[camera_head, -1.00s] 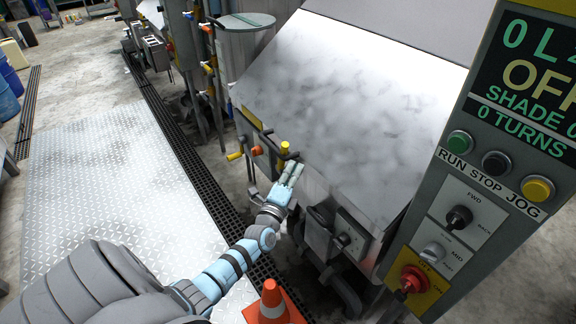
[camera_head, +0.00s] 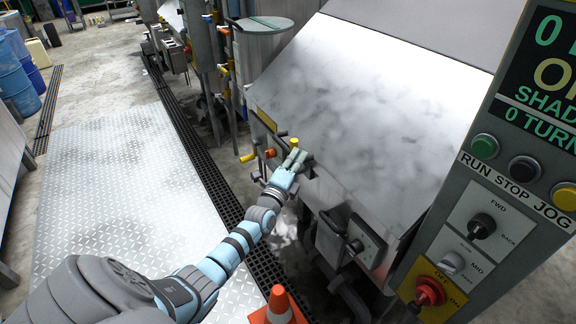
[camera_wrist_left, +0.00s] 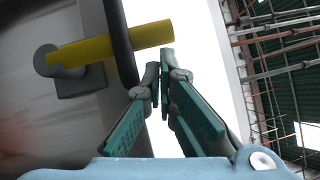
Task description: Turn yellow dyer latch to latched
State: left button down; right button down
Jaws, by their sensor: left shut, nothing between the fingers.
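The yellow latch handle (camera_head: 294,141) shows in the head view as a small yellow end at the front edge of the dyer (camera_head: 370,80). In the left wrist view the yellow handle (camera_wrist_left: 110,45) is a bar running from a grey pivot at the left towards the middle. My left gripper (camera_head: 295,158) is right beside the handle, just below it in the head view. In the wrist view the shut, empty fingers (camera_wrist_left: 160,72) lie close to the bar's free end. I cannot tell whether they touch it. My right gripper is not in view.
The control panel (camera_head: 470,215) stands at the right, and an orange cone (camera_head: 279,303) on the floor in front. The metal floor plate (camera_head: 120,180) is clear.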

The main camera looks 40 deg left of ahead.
pick_arm(q)
jog(key=shift+w+a+r, duration=0.15)
jog(key=shift+w+r, duration=0.1)
jog(key=shift+r, duration=0.05)
jog(key=shift+s, duration=0.1)
jog(key=s+d+p, duration=0.4)
jog(key=s+d, duration=0.1)
jog(key=s, duration=0.6)
jog(key=shift+s+d+p, duration=0.2)
jog(key=shift+s+p, duration=0.2)
